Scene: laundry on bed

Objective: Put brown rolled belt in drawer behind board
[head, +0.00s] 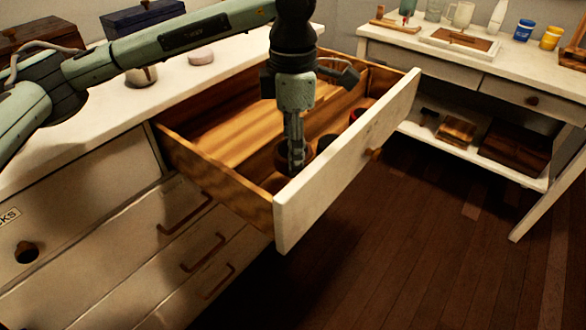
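My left gripper (296,158) reaches straight down into the open wooden drawer (215,172). Its fingertips are at a dark brown round roll (281,157), which looks like the rolled belt, near the white drawer front. The fingers look close together, but whether they grip the roll is hidden. A red-rimmed dark roll (357,114) and another brown roll (326,143) lie to the right, along the drawer front. A board edge (366,78) shows at the right wall inside the drawer. Bare wood (225,115) shows behind the rolls. My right gripper is not in view.
The white dresser top (110,135) holds a dark blue box (145,17), a brown box (35,35) and a round pale item (201,57). A white desk (400,47) with jars and a tray stands at the right. The dark floor (400,240) between is clear.

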